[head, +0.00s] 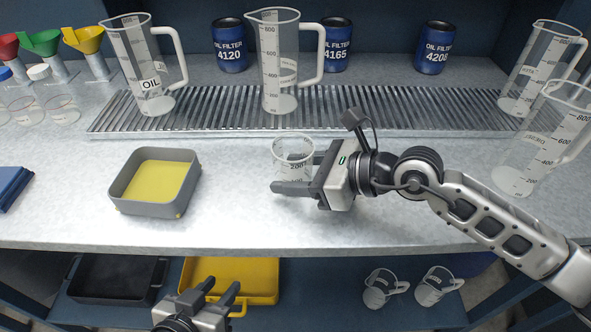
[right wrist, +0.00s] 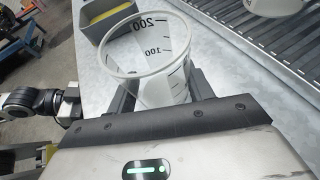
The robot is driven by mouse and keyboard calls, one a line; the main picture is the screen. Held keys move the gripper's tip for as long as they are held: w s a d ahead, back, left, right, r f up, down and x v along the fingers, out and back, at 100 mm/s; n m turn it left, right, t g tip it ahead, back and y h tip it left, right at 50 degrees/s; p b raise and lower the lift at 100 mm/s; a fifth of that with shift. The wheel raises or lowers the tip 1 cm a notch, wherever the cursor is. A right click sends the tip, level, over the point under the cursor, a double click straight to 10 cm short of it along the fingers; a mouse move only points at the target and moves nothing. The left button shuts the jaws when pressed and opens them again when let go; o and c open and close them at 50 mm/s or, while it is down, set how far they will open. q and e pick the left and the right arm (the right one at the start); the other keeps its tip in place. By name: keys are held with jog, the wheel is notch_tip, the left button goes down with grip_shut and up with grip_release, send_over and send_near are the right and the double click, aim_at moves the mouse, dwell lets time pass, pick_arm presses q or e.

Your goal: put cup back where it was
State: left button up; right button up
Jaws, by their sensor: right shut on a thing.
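The cup (head: 293,152) is a small clear measuring cup with dark markings, upright at the middle of the bench. My right gripper (head: 298,175) comes from the right and is shut on it, with a finger on each side. In the right wrist view the cup (right wrist: 150,60) sits between the two fingers, with its open rim toward the camera. I cannot tell whether its base touches the bench. My left gripper (head: 215,293) is below the bench's front edge, empty, with its fingers apart.
A grey tray with a yellow inside (head: 120,199) stands left of the cup. Large clear jugs (head: 279,62) stand on or near the drain grate (head: 220,108) behind. Blue oil filters (head: 230,45) line the back. Smaller jugs (head: 380,289) and a yellow tray (head: 262,280) are on the lower shelf. The bench front is clear.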

jog(key=shift+f, duration=0.1)
jog(key=shift+f, duration=0.15)
jog(key=o, duration=1.1)
jog(key=shift+o, duration=0.2)
